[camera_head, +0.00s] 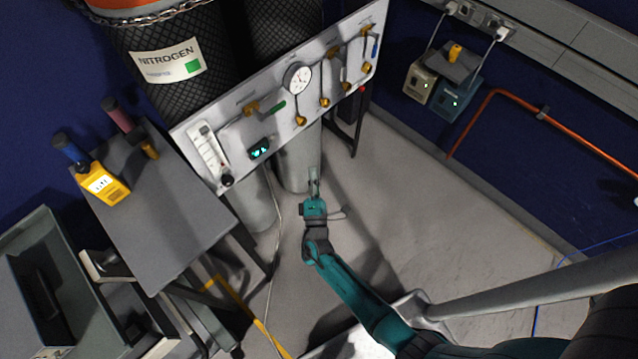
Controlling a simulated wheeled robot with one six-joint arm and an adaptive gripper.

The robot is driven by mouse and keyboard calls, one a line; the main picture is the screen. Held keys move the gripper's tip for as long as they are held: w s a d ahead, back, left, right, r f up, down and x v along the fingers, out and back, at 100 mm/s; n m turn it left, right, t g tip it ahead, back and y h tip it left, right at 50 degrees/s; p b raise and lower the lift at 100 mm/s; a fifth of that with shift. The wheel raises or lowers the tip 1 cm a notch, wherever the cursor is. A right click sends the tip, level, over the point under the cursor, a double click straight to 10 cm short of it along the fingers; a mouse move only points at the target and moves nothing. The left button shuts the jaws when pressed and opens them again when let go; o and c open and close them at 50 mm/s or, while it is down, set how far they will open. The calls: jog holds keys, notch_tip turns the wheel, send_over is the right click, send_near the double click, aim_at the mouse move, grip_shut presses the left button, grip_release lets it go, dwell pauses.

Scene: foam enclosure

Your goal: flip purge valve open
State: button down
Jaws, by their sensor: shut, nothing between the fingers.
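A tilted light-grey gas panel (235,135) stands in front of the cylinders and carries several brass valves. One valve has a green lever (275,109), left of the round gauge (298,78). Another valve has a blue lever (375,46) at the panel's right end. Plain brass valves sit between, such as the one below the gauge (300,120). The labels are too small to read, so I cannot tell which is the purge valve. My gripper (314,173) is shut and empty, in front of and below the panel's lower edge, apart from every valve.
A flowmeter (207,152) and a small lit display (260,149) sit on the panel's left part. A grey table (165,215) with a yellow handheld meter (103,184) stands left. A nitrogen cylinder (175,85) is behind. Floor right of my gripper is clear.

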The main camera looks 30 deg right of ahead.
jog(key=shift+s+d+f, duration=0.25)
jog(key=shift+s+f, duration=0.9)
